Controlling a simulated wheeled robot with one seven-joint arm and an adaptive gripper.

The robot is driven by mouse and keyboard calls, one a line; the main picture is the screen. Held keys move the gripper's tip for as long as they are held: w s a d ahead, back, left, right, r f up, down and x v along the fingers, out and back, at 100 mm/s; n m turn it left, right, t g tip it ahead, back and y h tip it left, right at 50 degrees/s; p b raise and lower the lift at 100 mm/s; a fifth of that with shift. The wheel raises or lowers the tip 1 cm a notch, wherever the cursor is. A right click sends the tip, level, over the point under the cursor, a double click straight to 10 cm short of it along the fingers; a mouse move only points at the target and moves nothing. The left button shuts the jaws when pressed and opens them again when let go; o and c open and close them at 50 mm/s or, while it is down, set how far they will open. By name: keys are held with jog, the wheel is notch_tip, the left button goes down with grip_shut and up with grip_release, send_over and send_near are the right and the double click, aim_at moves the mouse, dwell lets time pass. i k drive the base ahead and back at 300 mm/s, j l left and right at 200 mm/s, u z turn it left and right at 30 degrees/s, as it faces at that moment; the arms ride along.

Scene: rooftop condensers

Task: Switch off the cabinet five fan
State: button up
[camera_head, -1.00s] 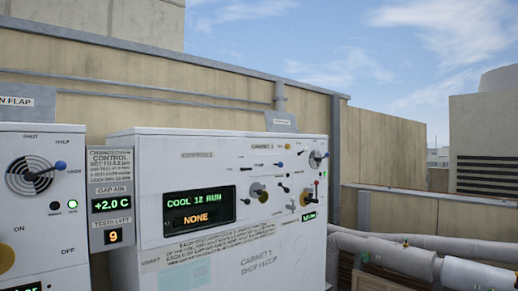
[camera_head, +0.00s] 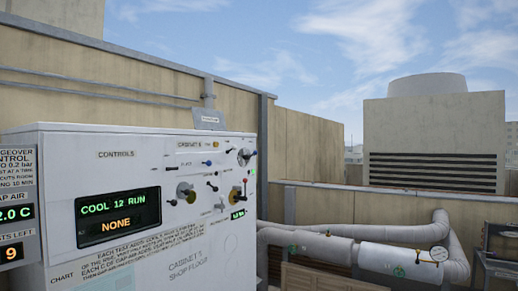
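The white cabinet (camera_head: 110,220) stands at the left in the head view, with "CONTROLS" and "CABINET 5" on its front and "CABINET 5 SHOP FLOOR" lower down. Its display (camera_head: 118,216) reads "COOL 12 RUN" and "NONE". Right of it is a control panel (camera_head: 205,180) with several small levers and knobs, a blue-tipped lever (camera_head: 207,163), a round dial with a dark knob (camera_head: 245,156) and a red-tipped lever (camera_head: 244,181). Small green readouts show at the panel's right edge. I cannot tell which control is the fan's. My gripper is not in view.
A changeover control panel (camera_head: 19,205) is cut off at the left edge. A large condenser unit (camera_head: 434,140) stands behind.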

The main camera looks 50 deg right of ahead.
aim_at(234, 147)
jog(key=z, duration=1.55)
jog(key=i+z, duration=0.35)
jog(key=i, duration=0.45)
jog(key=i+j+z, duration=0.1)
jog(key=i+z, duration=0.4)
jog(key=i, duration=0.6)
jog(key=i+u, duration=0.5)
jog(key=u, duration=0.2)
jog(key=i+l+u, duration=0.1)
jog(key=i+u, duration=0.2)
jog(key=i+j+u, duration=0.2)
jog(key=u, duration=0.25)
jog(key=i+u, duration=0.7)
jog(key=u, duration=0.15)
jog(key=z, duration=0.2)
